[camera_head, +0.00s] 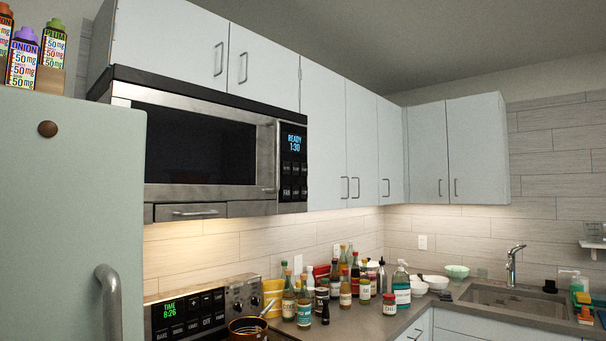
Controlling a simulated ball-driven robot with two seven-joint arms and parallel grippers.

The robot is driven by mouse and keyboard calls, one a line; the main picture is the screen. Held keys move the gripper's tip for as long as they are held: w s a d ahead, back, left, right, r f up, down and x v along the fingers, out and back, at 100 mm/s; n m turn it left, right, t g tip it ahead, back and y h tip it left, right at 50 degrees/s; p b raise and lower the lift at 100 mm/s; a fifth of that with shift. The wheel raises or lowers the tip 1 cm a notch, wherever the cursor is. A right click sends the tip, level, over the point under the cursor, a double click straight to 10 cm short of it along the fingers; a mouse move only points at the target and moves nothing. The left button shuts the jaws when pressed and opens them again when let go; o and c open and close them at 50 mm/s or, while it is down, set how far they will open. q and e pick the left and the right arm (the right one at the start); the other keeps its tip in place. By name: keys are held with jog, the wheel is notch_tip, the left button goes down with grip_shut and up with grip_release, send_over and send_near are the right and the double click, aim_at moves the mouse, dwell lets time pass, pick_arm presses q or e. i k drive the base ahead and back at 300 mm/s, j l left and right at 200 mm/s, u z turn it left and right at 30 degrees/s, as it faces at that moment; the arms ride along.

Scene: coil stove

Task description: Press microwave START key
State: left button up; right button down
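The microwave (198,142) is mounted under the upper cabinets at the upper left, above the stove. Its door is shut, with a dark window and a vertical handle on the right. The control panel (292,165) is on its right side, with a lit display (294,142) reading READY 1:30. Rows of dark keys lie below the display; their labels are too small to read surely, so I cannot tell which one is START. Neither of my grippers shows in the head view.
A pale green fridge (70,215) fills the left foreground. The stove panel (200,310) is below the microwave, with a pot (247,329) in front. Several bottles (345,288) crowd the counter to the right. The sink (515,299) is at the far right. Space before the control panel looks clear.

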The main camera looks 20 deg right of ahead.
aim_at(303, 167)
jog(key=i+l+u, duration=0.15)
jog(key=u, duration=0.25)
jog(key=l+u, duration=0.4)
jog(key=i+l+u, duration=0.1)
jog(key=l, duration=0.45)
jog(key=i+l+u, duration=0.1)
jog(key=l, duration=0.45)
jog(key=i+l+u, duration=0.1)
jog(key=l, duration=0.45)
jog(key=i+l+u, duration=0.1)
jog(key=l, duration=0.45)
jog(key=i, duration=0.1)
